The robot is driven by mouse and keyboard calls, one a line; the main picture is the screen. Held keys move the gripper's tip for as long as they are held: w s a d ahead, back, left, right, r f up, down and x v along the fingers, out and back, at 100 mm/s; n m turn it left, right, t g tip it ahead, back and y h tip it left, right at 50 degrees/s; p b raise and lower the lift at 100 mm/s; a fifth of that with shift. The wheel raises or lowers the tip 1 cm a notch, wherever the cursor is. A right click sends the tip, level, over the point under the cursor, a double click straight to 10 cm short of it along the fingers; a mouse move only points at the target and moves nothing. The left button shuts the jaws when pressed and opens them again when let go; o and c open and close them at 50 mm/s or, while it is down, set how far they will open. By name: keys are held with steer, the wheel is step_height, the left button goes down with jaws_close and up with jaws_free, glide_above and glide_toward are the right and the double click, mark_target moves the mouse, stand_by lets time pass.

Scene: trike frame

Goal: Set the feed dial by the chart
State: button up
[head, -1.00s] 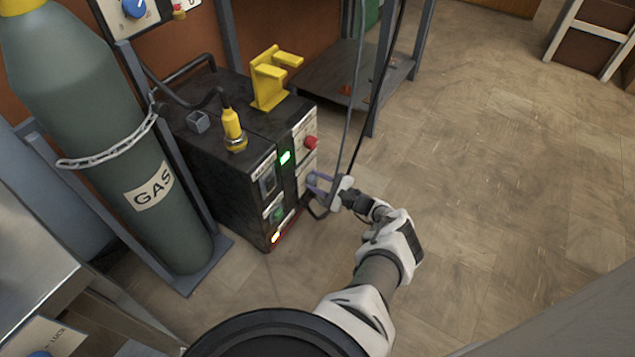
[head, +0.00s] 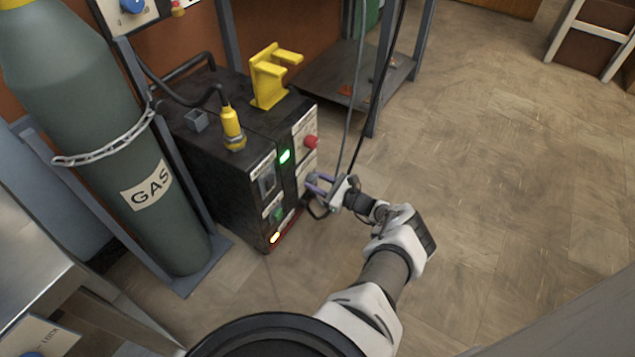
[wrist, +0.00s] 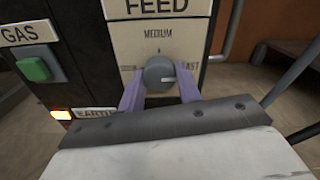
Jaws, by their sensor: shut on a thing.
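The feed dial (wrist: 160,74) is a round grey knob on a cream plate under a FEED label (wrist: 158,7) in the wrist view. MEDIUM is printed above the dial; the left side of the scale is hard to read. My gripper (wrist: 160,98) has its two purple fingers shut on the dial, one on each side. In the head view my gripper (head: 318,184) is at the front of the black machine (head: 222,165). The chart cannot be made out in these frames.
A green GAS button (wrist: 40,69) and a lit orange lamp (wrist: 61,114) are left of the dial. A red knob (head: 311,142) sits above it. A chained gas cylinder (head: 160,190) stands left of the machine. Cables hang near my gripper.

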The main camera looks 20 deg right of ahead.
stand_by(0.4)
steer(key=o, duration=1)
steer(key=p+v, duration=0.1)
steer(key=v, duration=1.3)
steer(key=shift+p, duration=0.3)
